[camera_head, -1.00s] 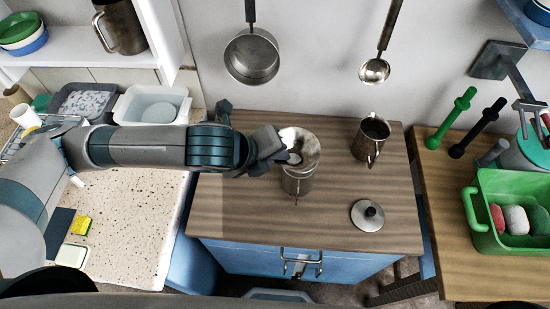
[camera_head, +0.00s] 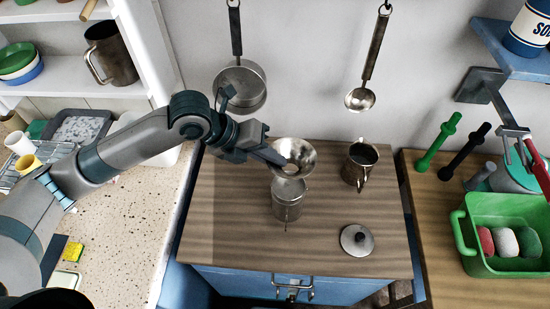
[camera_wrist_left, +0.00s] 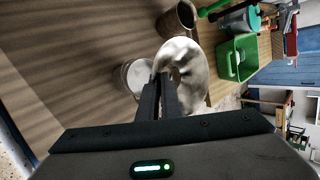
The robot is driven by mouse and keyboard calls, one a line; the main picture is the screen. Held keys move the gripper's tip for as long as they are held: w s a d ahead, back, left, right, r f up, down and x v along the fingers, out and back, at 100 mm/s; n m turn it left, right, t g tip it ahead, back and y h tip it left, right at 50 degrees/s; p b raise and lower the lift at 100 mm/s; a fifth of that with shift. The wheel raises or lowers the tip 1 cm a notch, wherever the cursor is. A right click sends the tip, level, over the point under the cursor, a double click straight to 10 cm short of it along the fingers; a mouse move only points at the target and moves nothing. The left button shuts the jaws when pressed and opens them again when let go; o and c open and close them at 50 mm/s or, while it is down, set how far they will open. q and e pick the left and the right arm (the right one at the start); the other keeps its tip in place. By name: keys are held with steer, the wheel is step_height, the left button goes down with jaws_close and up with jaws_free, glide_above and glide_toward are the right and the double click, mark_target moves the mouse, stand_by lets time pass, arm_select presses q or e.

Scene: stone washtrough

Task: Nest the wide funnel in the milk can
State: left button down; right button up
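The wide funnel (camera_head: 300,152) is a shiny metal cone, its broad mouth facing up toward the head camera. My left gripper (camera_head: 276,157) comes in from the left with its fingers shut on the funnel's near-left side. The funnel also shows in the left wrist view (camera_wrist_left: 190,62), beside the closed fingers (camera_wrist_left: 165,88). The milk can (camera_head: 287,205) is a small metal can upright on the wooden top, just below the funnel in the head view. The funnel appears raised clear of it. In the left wrist view the can (camera_wrist_left: 131,78) is partly hidden behind the fingers.
A metal jug (camera_head: 360,166) stands right of the funnel on the wooden cabinet top (camera_head: 225,230). A round knobbed lid (camera_head: 357,240) lies in front of it. A saucepan (camera_head: 240,88) and a ladle (camera_head: 360,98) hang behind. A green basket (camera_head: 490,262) stands at right.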

mark_target(274, 168)
arm_select(q)
steer(key=shift+f, duration=0.15)
steer(key=shift+f+b, duration=1.55)
steer(key=shift+f, duration=0.25)
steer(key=shift+w+f, duration=0.1)
steer(key=shift+f, duration=0.05)
stand_by(0.3)
steer(key=shift+f+b, duration=1.7)
steer(key=shift+f, duration=1)
stand_by(0.8)
steer(key=c, duration=1.9)
jaws_free()
steer(key=shift+o, duration=0.4)
